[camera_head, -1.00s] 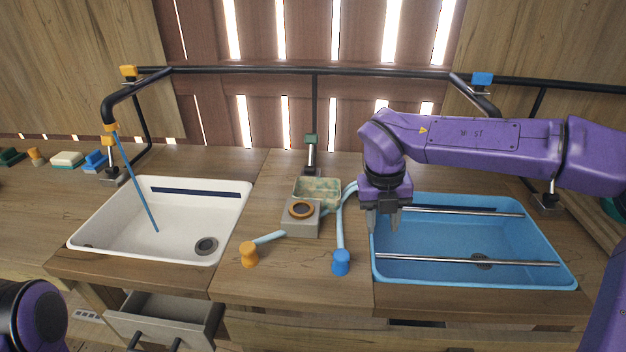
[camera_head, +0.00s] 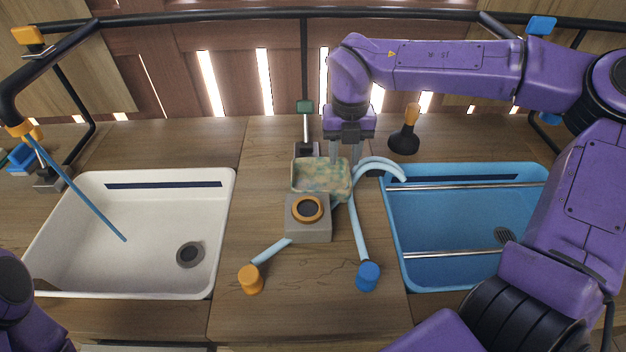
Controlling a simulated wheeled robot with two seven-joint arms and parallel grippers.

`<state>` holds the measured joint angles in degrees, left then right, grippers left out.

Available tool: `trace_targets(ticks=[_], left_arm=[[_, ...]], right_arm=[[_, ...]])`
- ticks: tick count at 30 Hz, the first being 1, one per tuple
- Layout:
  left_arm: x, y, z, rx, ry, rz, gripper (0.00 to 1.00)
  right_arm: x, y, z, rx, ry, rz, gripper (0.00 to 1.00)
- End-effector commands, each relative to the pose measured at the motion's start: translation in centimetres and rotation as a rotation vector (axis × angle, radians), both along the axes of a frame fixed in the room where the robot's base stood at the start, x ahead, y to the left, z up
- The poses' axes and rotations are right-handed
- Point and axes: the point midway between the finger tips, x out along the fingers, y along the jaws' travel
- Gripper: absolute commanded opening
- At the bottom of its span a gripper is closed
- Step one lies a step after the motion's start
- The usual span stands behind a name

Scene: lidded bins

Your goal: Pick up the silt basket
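No part is clearly labelled as the silt basket. A grey block (camera_head: 309,226) stands on the counter between the sinks, with an orange ring (camera_head: 307,203) around a dark round centre on top; this may be where the silt basket sits, but I cannot tell. My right gripper (camera_head: 345,160) points down behind the block, over the right part of a mottled green-beige tray (camera_head: 309,174). Its two fingers are apart with nothing visible between them. I cannot tell how high they are above the tray. Only a part of my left arm shows at the lower left; its gripper is out of view.
Light-blue pipes run beside the block to an orange cap (camera_head: 250,280) and a blue cap (camera_head: 368,277). A white sink (camera_head: 130,285) is at left, a blue sink (camera_head: 455,230) with metal bars at right. A dark plunger (camera_head: 404,141) stands behind.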

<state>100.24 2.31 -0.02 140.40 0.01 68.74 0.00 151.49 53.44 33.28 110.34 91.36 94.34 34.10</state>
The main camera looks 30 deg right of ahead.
Motion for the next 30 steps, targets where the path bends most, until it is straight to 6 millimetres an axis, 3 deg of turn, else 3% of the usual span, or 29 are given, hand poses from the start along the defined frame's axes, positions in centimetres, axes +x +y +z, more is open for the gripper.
trace_targets(ticks=[9,16,17,20,30], left_arm=[[0.0,0.0,0.2,0.0,-0.001,0.0,0.72],[0.0,0.0,0.2,0.0,-0.001,0.0,0.72],[0.0,0.0,0.2,0.0,-0.001,0.0,0.72],[0.0,0.0,0.2,0.0,-0.001,0.0,0.72],[0.0,0.0,0.2,0.0,-0.001,0.0,0.72]], right_arm=[[-0.9,-0.5,-5.0,0.0,0.003,-0.001,0.38],[-0.8,-0.5,-5.3,0.0,0.0,-0.001,0.38],[-0.8,-0.5,-5.3,0.0,0.0,-0.001,0.35],[-0.8,-0.5,-5.3,0.0,0.0,-0.001,0.03],[-0.7,-0.4,-5.1,0.001,0.0,0.0,0.0]])
